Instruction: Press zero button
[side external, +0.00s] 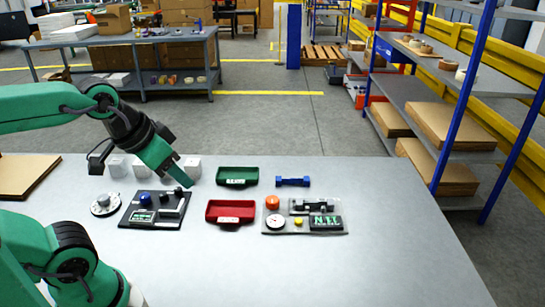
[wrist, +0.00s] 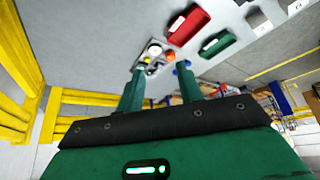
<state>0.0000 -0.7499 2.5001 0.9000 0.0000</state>
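In the side view, a grey panel (side external: 254,229) carries an orange knob (side external: 272,202), a white round dial (side external: 276,222), a small yellow button (side external: 298,221) and a dark display with green characters (side external: 325,223). A black panel (side external: 137,195) to the left has a blue knob (side external: 146,199) and a lit green display (side external: 142,216). No readable label marks a zero button. My gripper (side external: 187,181) is above the table near the black panel's upper right corner, touching nothing visible. In the wrist view my gripper (wrist: 160,70) has its two fingers apart and nothing between them.
A green tray (side external: 237,182) and a red tray (side external: 230,220) stand between the panels. A blue dumbbell-shaped part (side external: 293,181) lies behind the grey panel. White cubes (side external: 192,167) and a round dial (side external: 105,205) are at left. The table's right front is clear.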

